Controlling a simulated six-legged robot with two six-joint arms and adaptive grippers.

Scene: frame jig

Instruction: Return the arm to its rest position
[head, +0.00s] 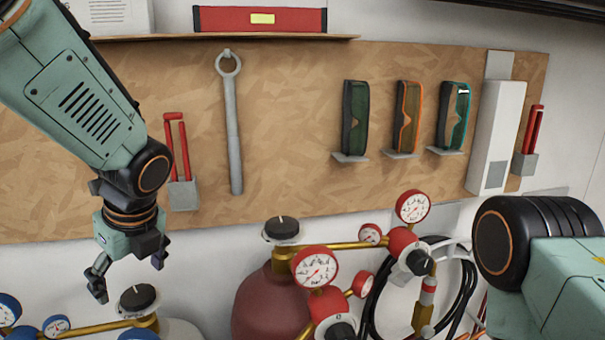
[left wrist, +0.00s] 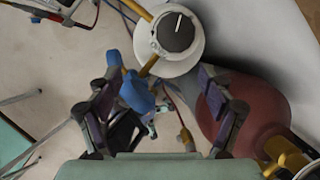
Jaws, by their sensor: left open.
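My left gripper (head: 128,276) hangs at the end of the left arm, which comes in from the upper left in the head view. It is open and empty, with its fingers pointing down in front of the wall, above the left cylinder valve. In the left wrist view my left gripper (left wrist: 165,112) shows its two fingers spread apart. Between and beyond them are a blue regulator (left wrist: 137,92) and a white cylinder top with a black knob (left wrist: 175,32). A part of my right arm shows at the right of the head view, but its gripper is out of view.
A dark red cylinder (head: 268,305) with gauges (head: 316,267) stands at the bottom middle. The black-knobbed valve (head: 138,298) is close below the left gripper. A pegboard (head: 290,120) holds a wrench (head: 232,125) and several goggles (head: 354,118). A red toolbox (head: 260,19) sits on the shelf above.

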